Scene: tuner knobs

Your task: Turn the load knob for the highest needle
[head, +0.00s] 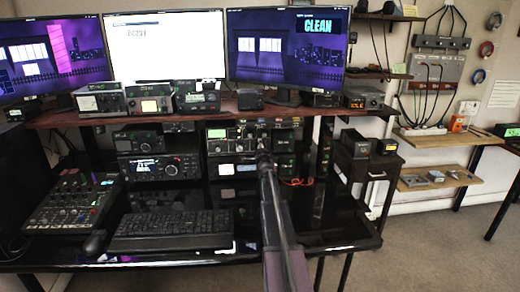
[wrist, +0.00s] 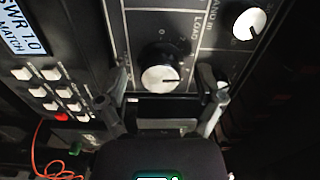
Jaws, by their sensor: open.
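The load knob (wrist: 160,76), a round dark knob with a silver face and a dark pointer mark, sits on a black panel marked LOAD in the wrist view. My gripper (wrist: 168,90) is open, with one finger on each side of the knob's lower part; I cannot tell whether either finger touches it. In the head view my gripper (head: 264,155) reaches the front of the stacked radio gear under the shelf and hides part of it. The tuner panel (head: 235,146) there is too small to read, and I cannot make out a meter needle.
A second silver-faced knob (wrist: 249,22), marked as a band knob, is at upper right. White buttons (wrist: 50,90), one red button and a display reading SWR 1.0 MATCH (wrist: 22,28) are at left. An orange cable (wrist: 42,150) hangs lower left. A keyboard (head: 172,230) lies on the desk.

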